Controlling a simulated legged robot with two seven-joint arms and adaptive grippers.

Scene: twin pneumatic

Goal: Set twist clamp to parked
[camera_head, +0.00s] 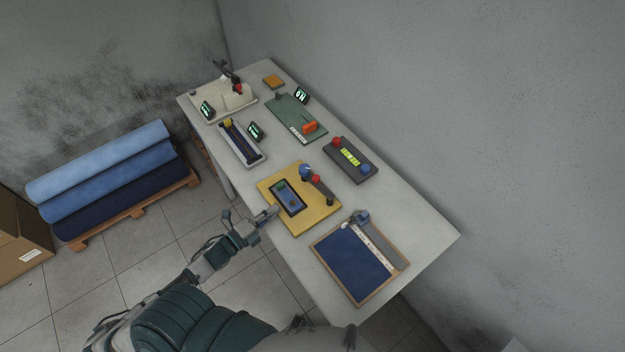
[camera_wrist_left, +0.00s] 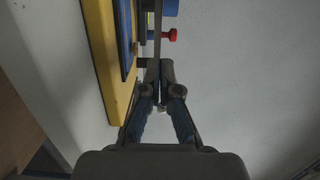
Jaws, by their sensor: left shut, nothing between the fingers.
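A yellow board (camera_head: 322,222) lies near the front of the table in the head view. It bears a dark-framed blue panel (camera_head: 287,197) and a dark swing arm (camera_head: 322,189) with a blue knob (camera_head: 305,171) and a red knob (camera_head: 316,177). No label shows which part is the twist clamp. My left gripper (camera_head: 275,211) is shut and empty at the board's left edge. In the left wrist view its closed fingertips (camera_wrist_left: 160,70) are beside the yellow board (camera_wrist_left: 101,50), with the red knob (camera_wrist_left: 168,35) beyond. Contact cannot be told. My right gripper is out of view.
A framed blue mat (camera_head: 350,262) lies at the table's near end. A dark box with red and blue buttons (camera_head: 350,159), a slide fixture (camera_head: 241,144), a green board (camera_head: 290,115) and a cream fixture (camera_head: 222,103) stand farther back. Bare table (camera_head: 415,225) shows at the right.

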